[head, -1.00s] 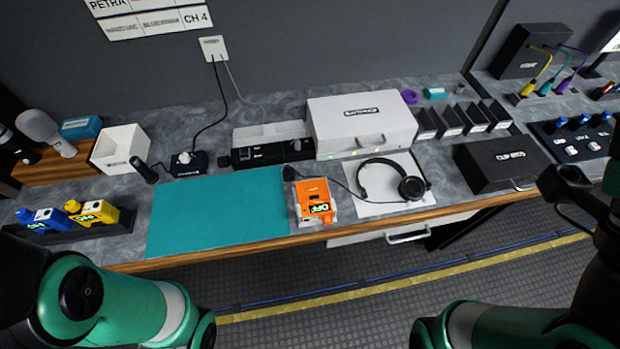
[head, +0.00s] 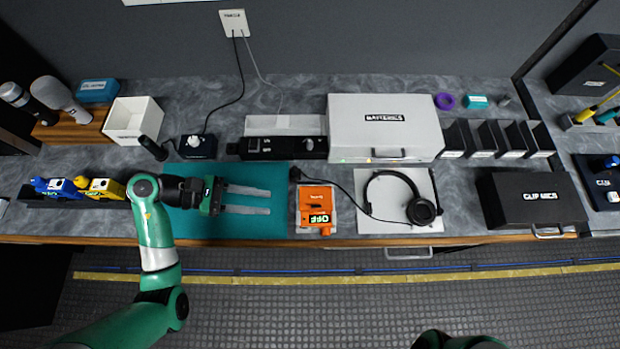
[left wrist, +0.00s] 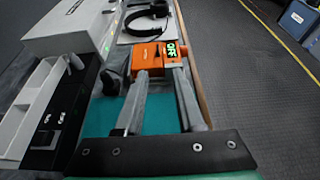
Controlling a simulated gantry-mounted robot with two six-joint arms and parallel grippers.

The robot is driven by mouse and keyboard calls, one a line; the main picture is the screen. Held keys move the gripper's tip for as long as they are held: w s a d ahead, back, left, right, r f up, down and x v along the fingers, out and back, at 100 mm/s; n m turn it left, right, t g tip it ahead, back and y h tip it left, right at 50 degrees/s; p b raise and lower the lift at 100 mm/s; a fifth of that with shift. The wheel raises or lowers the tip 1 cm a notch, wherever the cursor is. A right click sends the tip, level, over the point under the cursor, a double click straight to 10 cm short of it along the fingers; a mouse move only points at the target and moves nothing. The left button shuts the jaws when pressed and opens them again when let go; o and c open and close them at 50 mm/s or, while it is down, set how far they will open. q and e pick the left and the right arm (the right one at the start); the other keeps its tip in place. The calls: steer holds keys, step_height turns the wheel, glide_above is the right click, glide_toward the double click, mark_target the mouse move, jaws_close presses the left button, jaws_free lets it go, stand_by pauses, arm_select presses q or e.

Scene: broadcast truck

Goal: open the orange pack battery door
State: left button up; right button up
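The orange pack (head: 316,206) lies on a small light pad right of the teal mat, with a green-lit "OFF" label on its front part. It also shows in the left wrist view (left wrist: 150,58), ahead of the fingers. I cannot make out its battery door or whether that is open. My left gripper (head: 270,201) is over the teal mat (head: 280,228), left of the pack. Its two fingers are apart, point right toward the pack, and hold nothing. In the left wrist view the fingertips (left wrist: 160,72) appear near the pack's near side. My right gripper is not in view.
A headset (head: 420,210) on a white sheet lies right of the pack, its cable close by. The white batteries case (head: 385,125) and a black switch box (head: 285,148) stand behind. Blue (head: 55,187) and yellow (head: 100,188) packs sit far left.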

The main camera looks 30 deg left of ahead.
mark_target(313, 206)
arm_select(q)
steer(key=b+x, duration=0.1)
steer(key=x, duration=1)
steer(key=shift+w+d+r+b, duration=0.1)
steer(key=shift+w+d+b, duration=0.1)
steer(key=shift+w+b, duration=0.2)
jaws_close()
